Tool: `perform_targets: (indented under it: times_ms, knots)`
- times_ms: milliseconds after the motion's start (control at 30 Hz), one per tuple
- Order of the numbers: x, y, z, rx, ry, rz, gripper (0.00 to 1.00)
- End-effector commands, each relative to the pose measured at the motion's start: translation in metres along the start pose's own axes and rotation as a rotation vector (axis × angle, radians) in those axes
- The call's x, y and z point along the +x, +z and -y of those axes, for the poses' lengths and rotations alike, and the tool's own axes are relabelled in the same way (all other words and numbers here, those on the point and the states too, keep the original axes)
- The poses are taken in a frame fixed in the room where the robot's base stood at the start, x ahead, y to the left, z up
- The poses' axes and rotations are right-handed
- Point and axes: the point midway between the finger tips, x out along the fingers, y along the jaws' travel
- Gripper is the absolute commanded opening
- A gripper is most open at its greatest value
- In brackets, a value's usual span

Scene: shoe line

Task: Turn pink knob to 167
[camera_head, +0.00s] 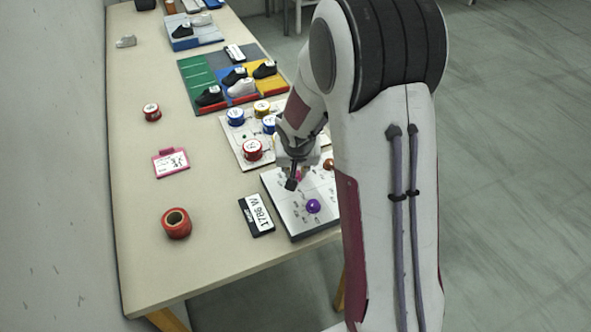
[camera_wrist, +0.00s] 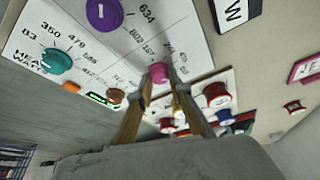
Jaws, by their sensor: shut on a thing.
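The pink knob (camera_wrist: 159,73) sits on a white panel (camera_wrist: 60,28) with printed numbers. In the wrist view my gripper (camera_wrist: 159,84) has its two fingers on either side of the pink knob, shut on it. In the head view my gripper (camera_head: 292,182) reaches down over the panel (camera_head: 290,212), and a bit of the pink knob (camera_head: 299,176) shows beside the fingers. The number the pink knob points at cannot be read.
On the same panel are a purple knob (camera_head: 313,206), a teal knob (camera_wrist: 56,61) and a brown knob (camera_wrist: 116,96). A black label plate (camera_head: 256,215) lies left of the panel. A second board with coloured spools (camera_head: 253,149) stands behind. A red roll (camera_head: 176,223) is on the table.

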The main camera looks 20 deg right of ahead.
Motion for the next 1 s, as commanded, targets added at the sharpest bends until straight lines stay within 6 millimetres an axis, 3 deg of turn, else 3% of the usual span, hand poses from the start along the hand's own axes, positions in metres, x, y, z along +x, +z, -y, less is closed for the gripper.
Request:
perform_targets:
  times_ms: [1000]
  knots:
    - [0.0004,0.0009,-0.0021,-0.211,-0.089,0.003,0.00]
